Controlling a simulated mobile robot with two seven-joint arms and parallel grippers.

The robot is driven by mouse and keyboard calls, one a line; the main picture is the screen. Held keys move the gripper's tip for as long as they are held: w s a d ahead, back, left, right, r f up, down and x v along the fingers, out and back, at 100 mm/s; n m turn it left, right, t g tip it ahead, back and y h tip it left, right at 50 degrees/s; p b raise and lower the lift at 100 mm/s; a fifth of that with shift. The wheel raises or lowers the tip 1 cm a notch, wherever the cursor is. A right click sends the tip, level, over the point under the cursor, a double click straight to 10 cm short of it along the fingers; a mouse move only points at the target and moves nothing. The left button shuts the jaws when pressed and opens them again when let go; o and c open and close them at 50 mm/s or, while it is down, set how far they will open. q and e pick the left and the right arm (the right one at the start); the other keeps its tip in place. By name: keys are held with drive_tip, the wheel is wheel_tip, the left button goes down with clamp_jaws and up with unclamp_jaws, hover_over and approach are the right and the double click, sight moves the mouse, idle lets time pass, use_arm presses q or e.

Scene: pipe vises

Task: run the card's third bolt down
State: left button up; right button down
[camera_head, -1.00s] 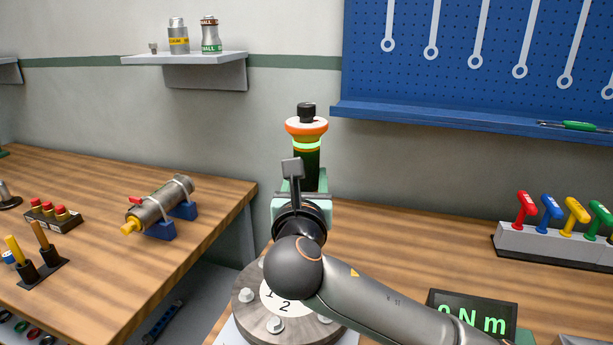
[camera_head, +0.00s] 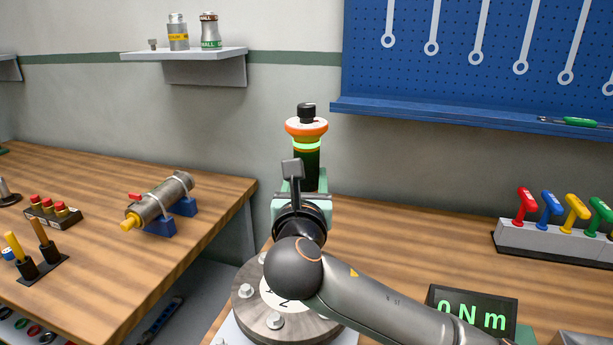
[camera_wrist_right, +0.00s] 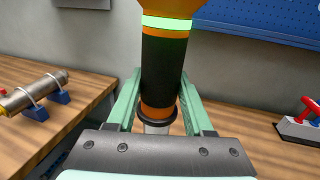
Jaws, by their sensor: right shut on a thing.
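My right gripper (camera_head: 302,200) stands over the far side of the round flange (camera_head: 249,318). It is shut on a dark, upright power driver (camera_head: 307,165) with an orange collar, a glowing green band and a black knob on top. In the right wrist view the driver (camera_wrist_right: 163,70) stands between the green fingers, its orange lower ring and grey tip just beyond them. Several bolt heads (camera_head: 275,321) show around the flange's white numbered card (camera_head: 283,291). My right arm hides much of the flange and the driver's lower end. My left gripper is out of view.
A display (camera_head: 472,312) reading 0 N m stands at the right front. A rack of coloured T-handles (camera_head: 555,243) is behind it. A pipe on blue blocks (camera_head: 158,203) lies on the left bench, past a gap between benches.

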drive_tip(key=shift+f+b, duration=0.35)
drive_tip(key=shift+f, duration=0.5)
idle(0.8)
drive_tip(key=shift+f+p, duration=0.25)
drive_tip(key=shift+p, duration=0.4)
idle(1.1)
drive_tip(key=shift+r, duration=0.15)
